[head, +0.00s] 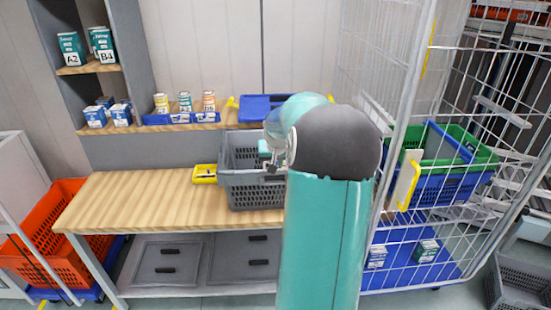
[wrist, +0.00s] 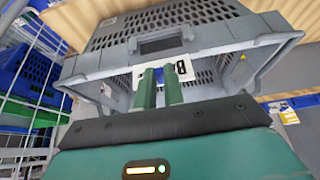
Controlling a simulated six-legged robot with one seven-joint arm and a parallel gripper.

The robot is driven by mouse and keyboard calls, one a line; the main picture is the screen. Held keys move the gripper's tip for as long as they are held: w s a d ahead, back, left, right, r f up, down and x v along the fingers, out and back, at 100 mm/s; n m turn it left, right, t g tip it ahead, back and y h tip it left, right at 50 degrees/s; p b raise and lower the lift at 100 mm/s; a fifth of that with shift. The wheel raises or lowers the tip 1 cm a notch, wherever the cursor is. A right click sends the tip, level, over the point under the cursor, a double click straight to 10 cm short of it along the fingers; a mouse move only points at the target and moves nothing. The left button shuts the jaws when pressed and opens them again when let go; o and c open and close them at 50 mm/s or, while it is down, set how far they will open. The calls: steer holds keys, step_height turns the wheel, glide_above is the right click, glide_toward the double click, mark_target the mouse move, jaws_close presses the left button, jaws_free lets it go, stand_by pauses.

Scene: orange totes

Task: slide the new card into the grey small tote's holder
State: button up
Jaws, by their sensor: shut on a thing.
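The grey small tote (head: 238,192) stands on the wooden bench; its rim and perforated walls fill the upper part of the wrist view (wrist: 110,63). My gripper (wrist: 160,82) is at the tote's near rim, with its two green fingers pointing towards the tote. It is shut on a white card (wrist: 182,68) with a black mark, partly hidden behind the fingers. A small blue patch shows between the fingertips. In the head view my gripper (head: 270,158) is at the tote's right side, partly hidden by my arm. I cannot make out the tote's card holder.
A wire cage trolley (head: 405,110) with blue and green totes stands at the right. The bench's left part is clear.

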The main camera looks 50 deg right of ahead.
steer(key=shift+w+a+f, duration=0.1)
steer(key=shift+f, duration=0.35)
steer(key=shift+w, duration=0.1)
steer(key=shift+f, duration=0.2)
stand_by(0.6)
steer(key=shift+f, duration=1.8)
steer(key=o, duration=0.7)
steer(key=shift+o, duration=0.2)
steer(key=shift+r, duration=0.1)
steer(key=v, duration=1.3)
steer(key=shift+a+r, duration=0.15)
steer(key=shift+r, duration=0.15)
